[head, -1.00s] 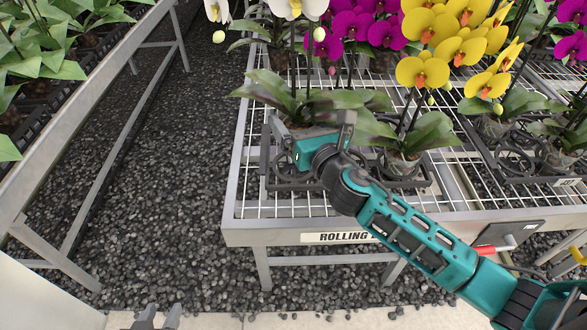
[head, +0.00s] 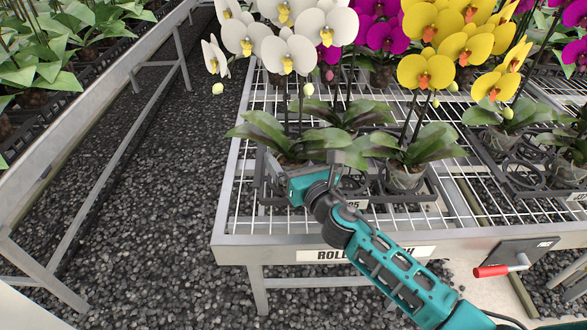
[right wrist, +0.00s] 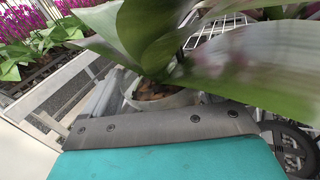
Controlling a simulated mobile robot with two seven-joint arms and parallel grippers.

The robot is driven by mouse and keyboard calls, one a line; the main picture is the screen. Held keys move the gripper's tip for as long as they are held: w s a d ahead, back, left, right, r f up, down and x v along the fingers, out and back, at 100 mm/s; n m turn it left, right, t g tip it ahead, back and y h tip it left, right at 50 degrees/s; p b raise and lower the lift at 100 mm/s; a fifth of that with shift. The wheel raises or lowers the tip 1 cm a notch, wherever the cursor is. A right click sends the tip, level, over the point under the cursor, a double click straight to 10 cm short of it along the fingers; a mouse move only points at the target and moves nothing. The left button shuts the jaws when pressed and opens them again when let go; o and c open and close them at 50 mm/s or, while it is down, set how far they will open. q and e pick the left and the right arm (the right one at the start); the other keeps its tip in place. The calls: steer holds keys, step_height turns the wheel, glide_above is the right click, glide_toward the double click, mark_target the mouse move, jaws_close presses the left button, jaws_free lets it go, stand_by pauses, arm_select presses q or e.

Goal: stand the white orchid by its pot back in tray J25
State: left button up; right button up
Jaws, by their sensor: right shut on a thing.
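The white orchid (head: 290,52) stands about upright at the front left of the bench, its broad leaves (head: 262,130) spread above my right gripper (head: 302,164). That gripper is shut on the orchid's pot; the clear pot rim shows in the right wrist view (right wrist: 165,100). In the head view the gripper and leaves hide most of the pot. The black tray (head: 425,198) is below and around it, with a partly hidden label (head: 354,205) ending in what looks like 25. The pot is over the tray's left part; I cannot tell whether it touches bottom. My left gripper is out of view.
A yellow orchid's pot (head: 405,178) stands close by in the tray's right part. Purple orchids are behind. Another black tray (head: 535,190) is to the right. The bench's front rail (head: 270,250) is near, with a red-handled crank (head: 492,270). Bare wire mesh shows left of the tray.

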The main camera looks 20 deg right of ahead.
steer(key=shift+f, duration=0.55)
steer(key=shift+r, duration=0.1)
arm_select(q)
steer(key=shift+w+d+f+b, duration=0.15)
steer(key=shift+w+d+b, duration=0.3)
steer(key=shift+b, duration=0.15)
arm_select(e)
steer(key=shift+f, duration=0.65)
steer(key=shift+r, duration=0.1)
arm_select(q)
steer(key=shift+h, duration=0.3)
arm_select(e)
steer(key=o, duration=1.1)
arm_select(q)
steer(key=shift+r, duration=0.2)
